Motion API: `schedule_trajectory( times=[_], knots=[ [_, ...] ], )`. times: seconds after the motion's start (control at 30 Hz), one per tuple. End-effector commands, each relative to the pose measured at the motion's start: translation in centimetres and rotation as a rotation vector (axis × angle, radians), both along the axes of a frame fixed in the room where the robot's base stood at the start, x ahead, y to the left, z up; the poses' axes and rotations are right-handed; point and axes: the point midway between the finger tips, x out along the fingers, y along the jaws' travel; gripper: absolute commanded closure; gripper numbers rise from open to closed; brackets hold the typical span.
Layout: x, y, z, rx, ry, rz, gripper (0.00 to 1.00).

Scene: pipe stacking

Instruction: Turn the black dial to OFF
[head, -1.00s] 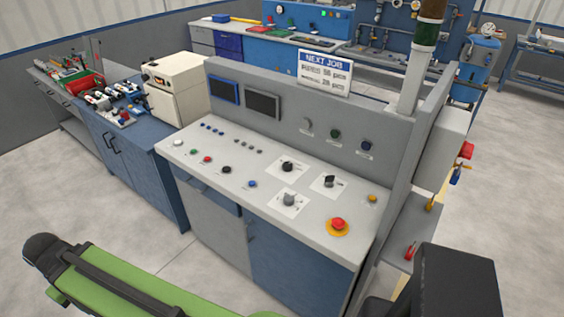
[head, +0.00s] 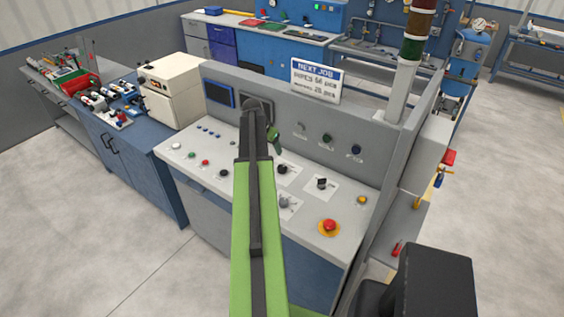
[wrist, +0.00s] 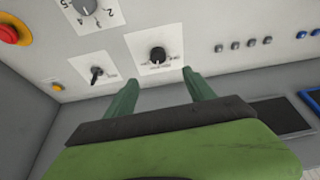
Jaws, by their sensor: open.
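The round black dial (head: 282,169) sits on a white labelled plate on the sloped grey control panel, partly behind my arm in the head view. In the wrist view the black dial (wrist: 157,54) lies just beyond and between my fingertips; its labels are too small to read. My gripper (wrist: 159,77) is open and empty, its two green fingers apart and pointing toward the panel. In the head view my gripper (head: 274,140) is above the panel's back part, partly hidden by my arm.
A black lever switch (head: 321,183) and a grey numbered dial (head: 285,202) are close by. A red emergency button (head: 329,226) is at the front right. A yellow button (head: 361,199) is at the right edge. The upright back panel (head: 310,128) stands behind.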

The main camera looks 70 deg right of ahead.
Motion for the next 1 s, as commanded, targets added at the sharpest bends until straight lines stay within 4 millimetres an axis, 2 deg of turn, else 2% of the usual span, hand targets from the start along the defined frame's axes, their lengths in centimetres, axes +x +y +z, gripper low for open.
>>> schedule_trajectory(
  times=[0.1, 0.27, 0.37, 0.47, 1.0],
  knots=[
    [-1.1, -0.8, 0.1, -0.006, -0.003, -0.026, 0.37],
    [-1.0, -0.9, -0.4, -0.006, -0.003, -0.023, 0.37],
    [-1.1, -1.2, -1.5, -0.005, -0.003, -0.022, 0.37],
    [-1.1, -1.7, -3.1, -0.005, -0.002, -0.021, 0.37],
    [-2.0, -6.0, -14.1, -0.005, -0.003, -0.02, 0.37]
  ],
)
